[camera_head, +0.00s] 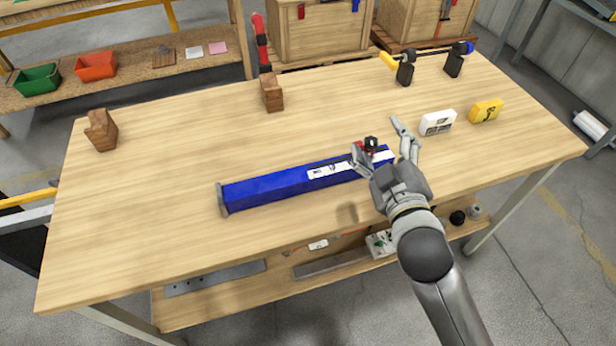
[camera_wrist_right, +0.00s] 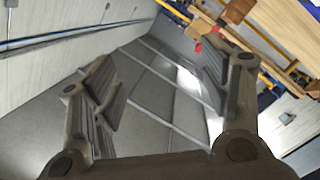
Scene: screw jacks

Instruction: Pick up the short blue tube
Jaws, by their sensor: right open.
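The blue tube (camera_head: 275,187), square in section, lies on the wooden table top with a grey plate at its left end and a white label nearer its right end. A small red and black part shows at its right end, partly behind a finger. My right gripper (camera_head: 381,140) is open, with its fingers spread about the tube's right end in the picture; I cannot tell its height above it. The right wrist view shows the open fingers (camera_wrist_right: 165,90) with nothing between them, and no tube. My left gripper is not in view.
The wooden table (camera_head: 160,230) has clear room left of the tube. Wooden blocks (camera_head: 101,129) (camera_head: 272,92) stand near its left and back edges. A white box (camera_head: 437,122) and a yellow box (camera_head: 486,111) stand right of my gripper. Clamp-like tools (camera_head: 405,70) stand at the back right.

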